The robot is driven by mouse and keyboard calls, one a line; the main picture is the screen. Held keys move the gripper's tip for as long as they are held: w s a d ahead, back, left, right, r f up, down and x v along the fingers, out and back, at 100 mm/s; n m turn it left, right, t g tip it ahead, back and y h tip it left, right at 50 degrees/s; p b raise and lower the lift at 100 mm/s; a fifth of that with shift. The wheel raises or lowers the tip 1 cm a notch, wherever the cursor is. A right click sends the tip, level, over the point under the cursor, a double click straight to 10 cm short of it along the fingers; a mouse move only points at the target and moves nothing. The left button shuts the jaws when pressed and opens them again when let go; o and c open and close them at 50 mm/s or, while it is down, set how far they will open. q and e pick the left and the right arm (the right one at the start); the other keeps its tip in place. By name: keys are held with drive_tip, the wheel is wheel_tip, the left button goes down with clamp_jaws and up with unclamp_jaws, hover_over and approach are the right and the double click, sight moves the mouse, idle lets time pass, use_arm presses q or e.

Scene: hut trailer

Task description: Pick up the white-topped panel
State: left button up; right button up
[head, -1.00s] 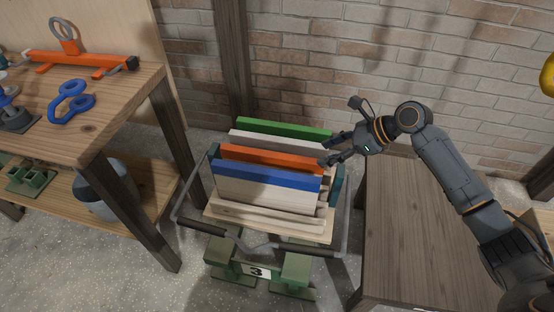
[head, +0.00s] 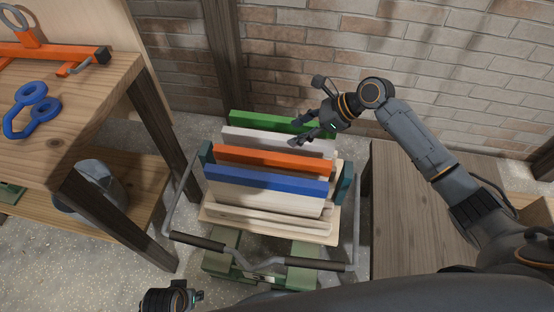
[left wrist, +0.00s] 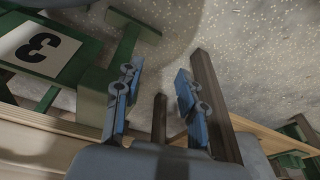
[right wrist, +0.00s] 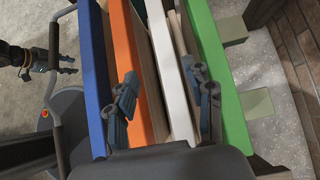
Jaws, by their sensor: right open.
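The white-topped panel (head: 270,141) stands upright in a cart rack, between the green-topped panel (head: 275,122) and the orange-topped panel (head: 265,160). My right gripper (head: 299,131) is open and empty near the panel's right end, its fingers pointing left. In the right wrist view, the white top (right wrist: 170,75) runs between the two spread fingers; I cannot tell how far above it they are. My left gripper shows partly at the bottom of the head view (head: 190,298). In the left wrist view its fingers (left wrist: 157,90) are apart, with nothing between them.
A blue-topped panel (head: 265,180) stands in front of the orange one. The cart's handle (head: 310,263) is at the front. A workbench (head: 75,120) stands left and a wooden table (head: 415,210) right. A brick wall (head: 400,60) is behind.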

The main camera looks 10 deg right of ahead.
sight(281, 136)
drive_tip(key=x, duration=0.2)
drive_tip(key=shift+w+a+f, duration=0.15)
drive_tip(key=shift+a+f, duration=0.05)
drive_tip(key=shift+f, duration=0.1)
drive_tip(key=shift+w+a+f+b, duration=0.15)
drive_tip(key=shift+a+f+b, duration=0.2)
drive_tip(key=shift+f+b, duration=0.05)
drive_tip(key=b+x, duration=0.1)
drive_tip(key=x, duration=0.3)
drive_tip(key=shift+w+d+f+b, duration=0.1)
drive_tip(key=shift+w+d+b, duration=0.05)
drive_tip(key=shift+w+b, duration=0.2)
drive_tip(key=shift+a+f, duration=0.2)
drive_tip(key=shift+a, duration=0.05)
use_arm(q)
wheel_tip(281, 136, up, 10)
drive_tip(key=w, duration=0.1)
drive_tip(key=shift+r+t, duration=0.25)
drive_tip(key=shift+t, duration=0.05)
use_arm(e)
clamp_jaws()
drive_tip(key=shift+w+r, duration=0.15)
drive_tip(key=shift+r, duration=0.05)
